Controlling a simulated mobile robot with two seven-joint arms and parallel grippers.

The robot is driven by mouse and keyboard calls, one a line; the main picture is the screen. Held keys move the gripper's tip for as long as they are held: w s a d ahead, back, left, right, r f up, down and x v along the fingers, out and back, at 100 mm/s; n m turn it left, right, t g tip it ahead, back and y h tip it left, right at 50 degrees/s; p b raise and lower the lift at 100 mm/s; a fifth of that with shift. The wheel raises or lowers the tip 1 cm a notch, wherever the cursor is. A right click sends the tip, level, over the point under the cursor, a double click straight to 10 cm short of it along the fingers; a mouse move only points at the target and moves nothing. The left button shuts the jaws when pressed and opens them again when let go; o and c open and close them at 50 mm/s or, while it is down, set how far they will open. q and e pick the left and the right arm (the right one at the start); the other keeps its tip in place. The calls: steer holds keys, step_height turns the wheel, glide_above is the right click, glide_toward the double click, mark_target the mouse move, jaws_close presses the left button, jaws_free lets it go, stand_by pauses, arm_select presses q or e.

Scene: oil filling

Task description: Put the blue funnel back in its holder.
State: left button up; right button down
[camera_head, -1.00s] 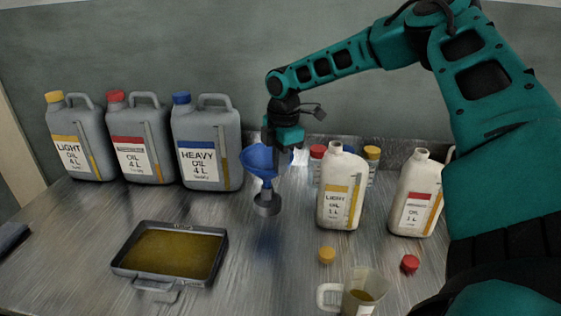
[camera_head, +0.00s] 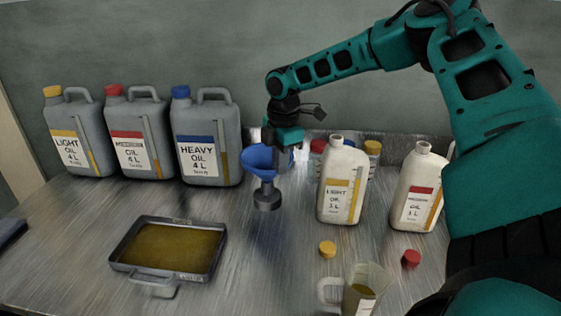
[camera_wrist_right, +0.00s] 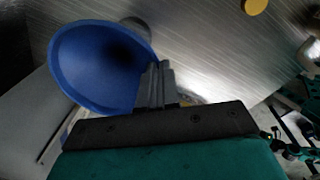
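The blue funnel (camera_head: 260,159) is upright, mouth up, left of the white light oil bottle. A small grey round cup (camera_head: 267,198), seemingly its holder, is directly under the spout. I cannot tell how far the spout sits inside it. My right gripper (camera_head: 282,154) points down at the funnel's right side. In the right wrist view the fingers (camera_wrist_right: 155,84) are close together at the rim of the funnel (camera_wrist_right: 95,65), apparently pinching it. The finger on the far side of the rim is partly hidden. My left gripper is not in view.
Grey canisters, including the heavy oil one (camera_head: 207,140), stand at the back left. A tray of oil (camera_head: 117,262) lies front left. White bottles (camera_head: 343,184) (camera_head: 417,190), a yellow cap (camera_head: 327,249), a red cap (camera_head: 411,258) and a measuring jug (camera_head: 360,290) are to the right.

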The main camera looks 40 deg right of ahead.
steer(key=shift+f, duration=0.15)
steer(key=c, duration=1.3)
jaws_free()
step_height(320, 180, up, 13)
steer(key=p, duration=0.1)
steer(key=shift+s, duration=0.45)
steer(key=shift+f, duration=0.1)
